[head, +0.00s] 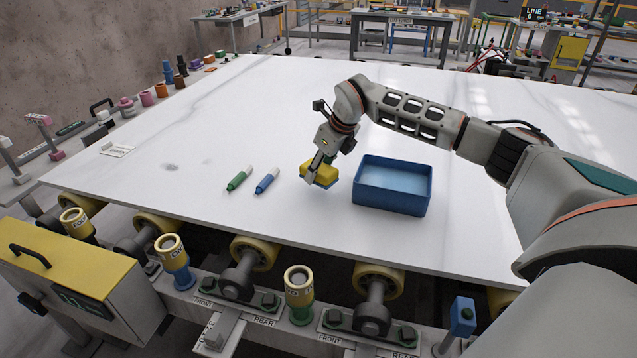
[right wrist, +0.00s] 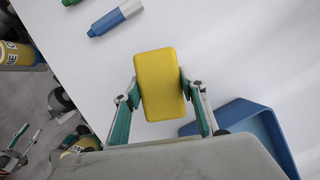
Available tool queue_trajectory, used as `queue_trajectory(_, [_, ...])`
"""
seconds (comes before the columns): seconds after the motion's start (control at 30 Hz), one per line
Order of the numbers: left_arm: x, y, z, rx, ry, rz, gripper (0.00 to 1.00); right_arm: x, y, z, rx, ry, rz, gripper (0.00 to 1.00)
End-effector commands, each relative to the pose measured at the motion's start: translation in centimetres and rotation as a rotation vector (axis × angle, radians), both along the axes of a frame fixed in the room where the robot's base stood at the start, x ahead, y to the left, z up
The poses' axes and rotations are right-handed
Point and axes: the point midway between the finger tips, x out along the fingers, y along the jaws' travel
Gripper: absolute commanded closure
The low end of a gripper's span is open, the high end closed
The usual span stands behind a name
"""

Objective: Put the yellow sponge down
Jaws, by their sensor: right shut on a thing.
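The yellow sponge (head: 321,174) is between the fingers of my right gripper (head: 318,176), just left of the blue tray. In the right wrist view the yellow sponge (right wrist: 160,84) is gripped on both sides by the fingers of my right gripper (right wrist: 161,88), with the white slab (right wrist: 225,50) behind it. Whether its underside touches the slab, I cannot tell.
The open blue tray (head: 392,199) stands right of the sponge. A green marker (head: 239,179) and a blue marker (head: 266,181) lie to its left. The slab (head: 240,110) is largely clear at the back. Yellow rollers (head: 254,252) line its front edge.

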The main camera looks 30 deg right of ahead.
Motion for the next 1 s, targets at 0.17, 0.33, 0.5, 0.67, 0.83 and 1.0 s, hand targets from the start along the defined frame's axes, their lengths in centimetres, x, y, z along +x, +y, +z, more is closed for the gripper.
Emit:
queue_trajectory(0.17, [-0.1,0.0,-0.4,0.003,0.003,-0.001,0.6,-0.1,0.0,-2.5,0.0,0.005,0.001,0.86])
queue_trajectory(0.33, [-0.2,0.1,-0.6,0.006,0.005,-0.001,0.6,-0.1,0.1,-4.2,0.0,0.002,0.001,0.86])
queue_trajectory(0.5, [0.1,0.2,-0.4,0.007,-0.001,0.0,0.6,0.0,0.0,-4.0,0.0,0.001,0.001,0.86])
queue_trajectory(0.67, [0.3,0.3,-0.2,0.007,-0.005,0.001,0.6,0.0,0.0,-4.3,0.0,0.002,0.0,0.86])
queue_trajectory(0.83, [0.5,0.3,-0.1,0.007,-0.008,0.001,0.6,-0.1,0.0,-4.5,0.0,0.002,0.0,0.43])
queue_trajectory(1.0, [0.5,0.2,-0.1,0.007,-0.008,0.001,0.6,0.0,0.0,-4.5,0.0,0.002,0.0,0.43])
